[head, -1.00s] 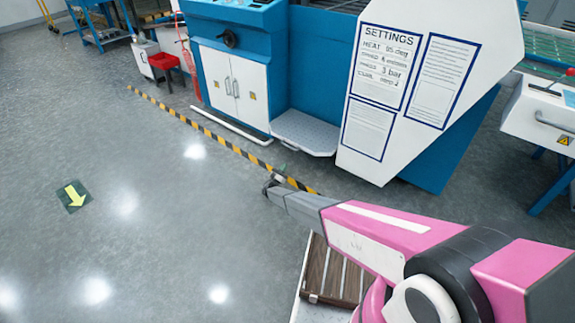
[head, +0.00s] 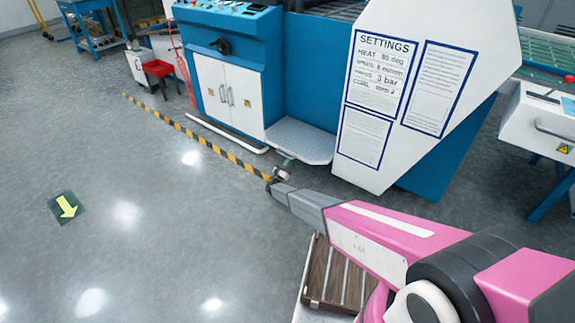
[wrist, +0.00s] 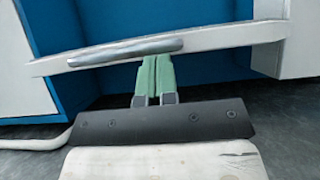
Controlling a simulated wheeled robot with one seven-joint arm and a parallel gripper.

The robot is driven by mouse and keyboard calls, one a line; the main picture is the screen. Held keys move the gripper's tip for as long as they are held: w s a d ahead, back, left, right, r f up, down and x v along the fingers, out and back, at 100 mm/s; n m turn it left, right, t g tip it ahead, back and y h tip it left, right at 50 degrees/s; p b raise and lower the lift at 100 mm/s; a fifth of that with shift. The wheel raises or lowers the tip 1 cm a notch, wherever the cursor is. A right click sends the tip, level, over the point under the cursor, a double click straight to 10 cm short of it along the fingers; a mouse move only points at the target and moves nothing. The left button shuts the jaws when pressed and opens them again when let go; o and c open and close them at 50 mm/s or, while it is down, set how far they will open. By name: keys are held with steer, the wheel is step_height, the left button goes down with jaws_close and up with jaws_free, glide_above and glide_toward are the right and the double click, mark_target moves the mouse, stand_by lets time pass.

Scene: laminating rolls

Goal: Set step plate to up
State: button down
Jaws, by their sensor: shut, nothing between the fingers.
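The step plate (head: 303,140) is a grey textured plate at the foot of the blue machine and lies about flat, low over the floor. My gripper (head: 287,161) is at its front edge, left of the plate's middle, in the head view. In the wrist view the step plate (wrist: 225,43) seems to show edge-on as a pale bar with a shiny rounded metal strip. The green fingers of my gripper (wrist: 155,60) are together, with nothing between them. Their tips end at the lower side of that bar; I cannot tell whether they touch it.
White cabinet doors (head: 228,92) and a white foot rail (head: 227,133) are left of the plate. A white settings panel (head: 400,100) stands close on the right. A yellow-black floor stripe (head: 195,137) runs in front. Open floor (head: 150,230) lies to the left.

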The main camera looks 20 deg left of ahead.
steer(key=w+d+r+g+y, duration=0.1)
steer(key=w+r+g+y, duration=0.2)
steer(key=r, duration=1)
steer(key=w+d+r+g, duration=0.25)
steer(key=r+g, duration=0.25)
steer(key=r, duration=0.8)
steer(key=w+d+r+g+y, duration=0.1)
steer(key=w+d+r+g, duration=0.1)
steer(key=w+r, duration=0.2)
steer(key=w+d+r+g+y, duration=0.1)
steer(key=w+d+r+g, duration=0.2)
steer(key=w, duration=0.7)
steer(key=w+d+r+g+y, duration=0.1)
steer(key=w+d+r+g, duration=0.1)
steer(key=w+r, duration=0.4)
steer(key=shift+w+d+g, duration=0.3)
steer(key=shift+w+d, duration=0.15)
steer(key=shift+w, duration=0.55)
steer(key=shift+s+r, duration=0.1)
